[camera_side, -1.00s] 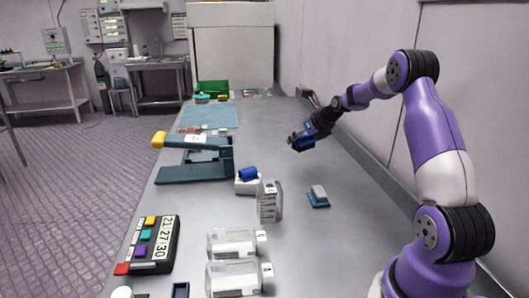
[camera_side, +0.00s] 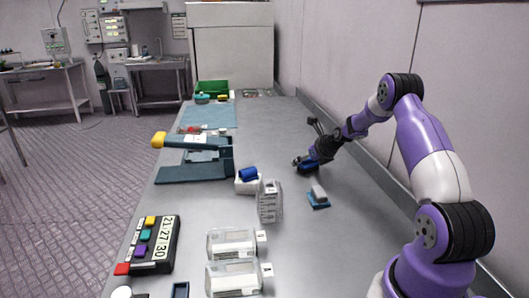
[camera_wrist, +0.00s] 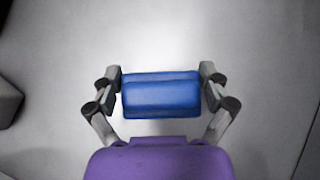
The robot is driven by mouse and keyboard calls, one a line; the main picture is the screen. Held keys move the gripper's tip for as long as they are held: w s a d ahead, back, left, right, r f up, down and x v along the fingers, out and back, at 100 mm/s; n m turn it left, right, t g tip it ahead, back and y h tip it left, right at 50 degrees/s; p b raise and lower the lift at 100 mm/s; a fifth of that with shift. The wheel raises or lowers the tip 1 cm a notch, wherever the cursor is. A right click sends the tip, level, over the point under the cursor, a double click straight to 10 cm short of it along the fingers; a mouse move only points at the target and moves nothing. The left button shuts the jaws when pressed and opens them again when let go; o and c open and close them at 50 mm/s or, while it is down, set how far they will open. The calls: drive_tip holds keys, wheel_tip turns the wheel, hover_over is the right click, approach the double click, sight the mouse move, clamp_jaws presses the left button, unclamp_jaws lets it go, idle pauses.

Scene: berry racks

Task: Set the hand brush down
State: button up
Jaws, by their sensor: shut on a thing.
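The hand brush, seen as a blue block (camera_wrist: 161,94), is held between the two fingers of my gripper (camera_wrist: 160,90) in the wrist view. The fingers press on its left and right ends. In the side view the blue brush (camera_side: 308,168) shows under my gripper (camera_side: 306,163), low over the grey bench (camera_side: 285,130). I cannot tell whether it touches the bench. Its underside is hidden.
A small grey-and-blue block (camera_side: 318,196) lies on the bench just nearer the side camera. A white box with a blue roll (camera_side: 248,180) and a grey rack (camera_side: 269,202) stand to the left.

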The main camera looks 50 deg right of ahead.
drive_tip(key=o, duration=0.9)
drive_tip(key=shift+c, duration=0.2)
